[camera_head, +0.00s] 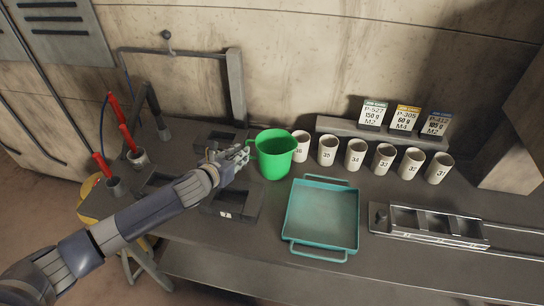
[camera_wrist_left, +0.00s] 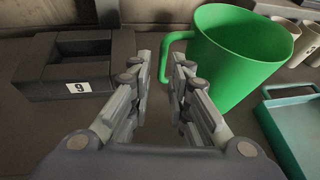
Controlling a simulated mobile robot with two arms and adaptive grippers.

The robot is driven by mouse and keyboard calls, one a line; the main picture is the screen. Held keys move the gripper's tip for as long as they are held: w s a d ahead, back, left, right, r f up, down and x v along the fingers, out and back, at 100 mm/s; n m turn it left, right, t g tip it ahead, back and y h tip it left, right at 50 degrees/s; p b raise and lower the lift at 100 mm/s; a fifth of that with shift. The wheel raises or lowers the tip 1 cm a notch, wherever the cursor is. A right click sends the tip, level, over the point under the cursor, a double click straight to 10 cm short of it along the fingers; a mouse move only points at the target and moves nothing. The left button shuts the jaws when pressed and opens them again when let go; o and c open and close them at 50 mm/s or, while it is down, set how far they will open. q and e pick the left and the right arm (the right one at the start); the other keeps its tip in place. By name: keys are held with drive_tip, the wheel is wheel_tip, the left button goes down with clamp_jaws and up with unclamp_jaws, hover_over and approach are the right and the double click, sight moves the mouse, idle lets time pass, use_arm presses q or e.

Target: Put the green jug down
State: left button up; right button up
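The green jug (camera_head: 274,154) stands upright on the dark workbench, just left of the row of white cups, and appears to rest on the top. Its handle faces left, toward my left gripper (camera_head: 239,154). In the left wrist view the jug (camera_wrist_left: 237,55) fills the upper right. The handle's outer part lies between the fingertips of my left gripper (camera_wrist_left: 162,62), with a gap showing between the fingers, so the gripper looks open around the handle. The jug's underside is not visible. My right gripper is not in view.
A teal tray (camera_head: 322,248) lies right of the jug. White numbered cups (camera_head: 355,154) stand behind it. A metal rack (camera_head: 430,224) lies far right. Dark holders (camera_head: 234,212) and red-handled tools (camera_head: 129,138) are on the left. A shelf with label cards (camera_head: 372,113) runs along the back.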

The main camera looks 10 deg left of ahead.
use_arm(q)
drive_tip(key=shift+d+p+x, duration=0.2)
drive_tip(key=shift+p+x, duration=0.45)
drive_tip(key=shift+x, duration=2)
drive_tip(key=shift+r, duration=0.2)
clamp_jaws()
